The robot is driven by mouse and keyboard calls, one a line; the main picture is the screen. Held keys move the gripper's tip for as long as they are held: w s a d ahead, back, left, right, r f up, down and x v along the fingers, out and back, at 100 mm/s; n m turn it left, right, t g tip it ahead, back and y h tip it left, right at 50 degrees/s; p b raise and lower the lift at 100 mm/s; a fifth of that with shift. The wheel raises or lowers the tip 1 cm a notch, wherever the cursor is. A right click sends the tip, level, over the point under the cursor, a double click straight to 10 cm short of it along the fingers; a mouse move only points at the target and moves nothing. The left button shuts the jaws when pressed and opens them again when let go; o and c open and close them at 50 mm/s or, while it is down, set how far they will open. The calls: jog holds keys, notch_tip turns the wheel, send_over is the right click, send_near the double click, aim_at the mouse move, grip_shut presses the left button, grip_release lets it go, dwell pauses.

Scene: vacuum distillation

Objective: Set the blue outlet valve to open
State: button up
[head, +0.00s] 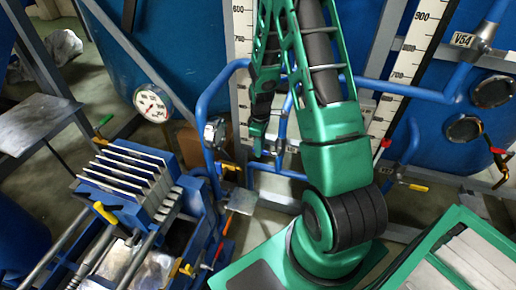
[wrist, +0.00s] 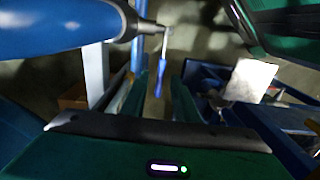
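The blue outlet valve shows in the wrist view as a slim blue lever (wrist: 159,78) hanging down from a metal fitting at the end of a thick blue pipe (wrist: 60,28). My gripper (wrist: 159,88) has its two green fingers apart, and the lever appears in the gap between them. I cannot tell how deep between the fingers it sits, and no contact is visible. In the head view my gripper (head: 268,150) points down near the blue pipework at the centre. I cannot clearly pick out the blue lever there.
A round gauge (head: 152,103) and a plate stack (head: 132,180) stand left of my arm. A lever with a yellow handle (head: 229,166) is close left of my gripper. White scales (head: 412,60) and blue tanks stand behind. A pale plate (wrist: 250,80) shows right in the wrist view.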

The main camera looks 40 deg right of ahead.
jog(key=shift+f, duration=0.15)
grip_shut()
dwell(1.4)
